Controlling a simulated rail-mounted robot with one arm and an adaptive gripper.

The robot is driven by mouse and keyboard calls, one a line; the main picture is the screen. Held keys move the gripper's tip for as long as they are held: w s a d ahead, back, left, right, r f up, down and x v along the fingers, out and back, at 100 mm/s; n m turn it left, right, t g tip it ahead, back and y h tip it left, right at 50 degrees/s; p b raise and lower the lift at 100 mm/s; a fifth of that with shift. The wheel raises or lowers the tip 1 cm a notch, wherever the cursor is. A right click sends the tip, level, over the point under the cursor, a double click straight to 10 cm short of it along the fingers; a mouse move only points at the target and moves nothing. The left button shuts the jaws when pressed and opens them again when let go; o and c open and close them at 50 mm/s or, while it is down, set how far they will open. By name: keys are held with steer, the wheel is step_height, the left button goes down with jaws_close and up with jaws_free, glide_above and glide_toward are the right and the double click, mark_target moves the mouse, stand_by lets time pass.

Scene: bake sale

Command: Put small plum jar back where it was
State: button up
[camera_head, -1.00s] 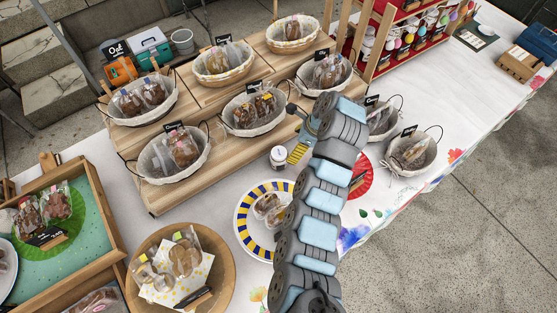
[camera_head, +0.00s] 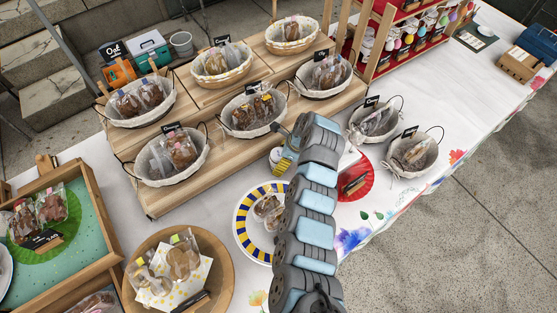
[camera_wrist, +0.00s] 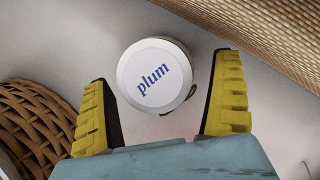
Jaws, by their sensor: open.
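The small plum jar shows from above in the wrist view as a round white lid (camera_wrist: 155,75) with "plum" in blue letters. It stands on the white tablecloth. My gripper (camera_wrist: 163,85) is open, with its yellow fingers on either side of the lid; I see a gap to each finger. In the head view my gripper (camera_head: 279,158) is low in front of the wooden riser, above the striped plate, and largely covers the jar.
A wicker basket (camera_wrist: 30,125) is close to the left finger, and a woven surface (camera_wrist: 265,35) lies at upper right in the wrist view. The head view shows the wooden riser (camera_head: 165,202) with several baskets, a blue-and-yellow striped plate (camera_head: 243,228) and a red round mat (camera_head: 364,181).

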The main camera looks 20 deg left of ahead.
steer(key=shift+x, duration=1.35)
steer(key=c, duration=1.3)
steer(key=shift+r, duration=0.15)
